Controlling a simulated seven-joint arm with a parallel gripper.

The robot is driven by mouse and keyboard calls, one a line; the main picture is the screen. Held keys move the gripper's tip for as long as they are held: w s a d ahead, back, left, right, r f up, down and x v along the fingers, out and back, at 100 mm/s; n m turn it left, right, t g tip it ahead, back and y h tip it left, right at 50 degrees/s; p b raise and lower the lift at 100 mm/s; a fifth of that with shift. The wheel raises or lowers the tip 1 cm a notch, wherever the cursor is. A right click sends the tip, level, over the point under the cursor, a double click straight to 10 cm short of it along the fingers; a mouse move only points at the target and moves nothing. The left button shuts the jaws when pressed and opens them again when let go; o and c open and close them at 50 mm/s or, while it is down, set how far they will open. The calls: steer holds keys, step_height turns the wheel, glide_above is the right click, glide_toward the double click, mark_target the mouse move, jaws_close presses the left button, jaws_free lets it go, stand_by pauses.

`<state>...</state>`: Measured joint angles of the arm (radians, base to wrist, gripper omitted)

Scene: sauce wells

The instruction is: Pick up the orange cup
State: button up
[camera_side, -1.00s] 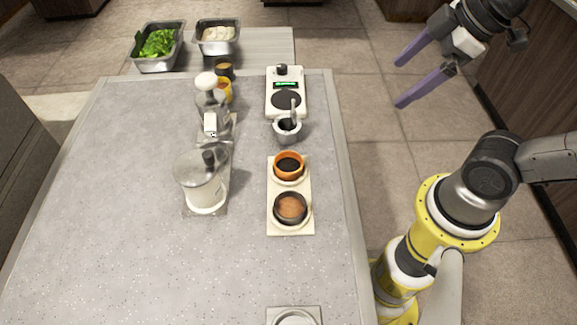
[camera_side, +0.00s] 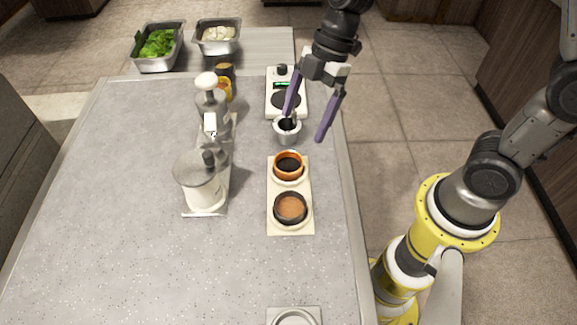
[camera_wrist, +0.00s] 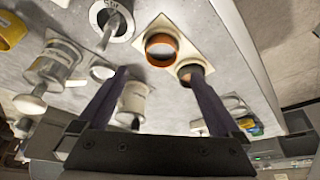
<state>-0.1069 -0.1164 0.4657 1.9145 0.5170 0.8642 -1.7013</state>
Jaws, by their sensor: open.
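The orange cup (camera_side: 289,165) stands upright in a ring on the upper part of a pale board (camera_side: 273,225), with dark contents. A dark brown cup (camera_side: 291,208) with brown contents sits in the lower ring of that board. In the wrist view the orange cup (camera_wrist: 161,49) is at top centre, beyond and between my fingers, and the brown cup (camera_wrist: 193,70) is to its right. My gripper (camera_side: 306,124) is open and empty, with its two purple fingers spread apart. In the side view it appears above the table's right side, beyond the orange cup and apart from it.
A metal cup with a handle (camera_side: 287,133) stands just behind the orange cup, near a white scale (camera_side: 270,98). Clear-lidded containers (camera_side: 199,184) stand to the left. Metal trays of greens (camera_side: 158,46) and pale food (camera_side: 217,38) are at the back. The table's left side is clear.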

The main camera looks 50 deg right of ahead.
mark_target(290, 169)
steer(key=x, duration=0.9)
steer(key=shift+s+a+f, duration=0.15)
steer(key=shift+a+f, duration=0.05)
steer(key=shift+f, duration=0.05)
steer(key=shift+c, duration=0.3)
steer(key=c, duration=1.2)
steer(key=shift+c, duration=0.3)
steer(key=shift+r, duration=0.15)
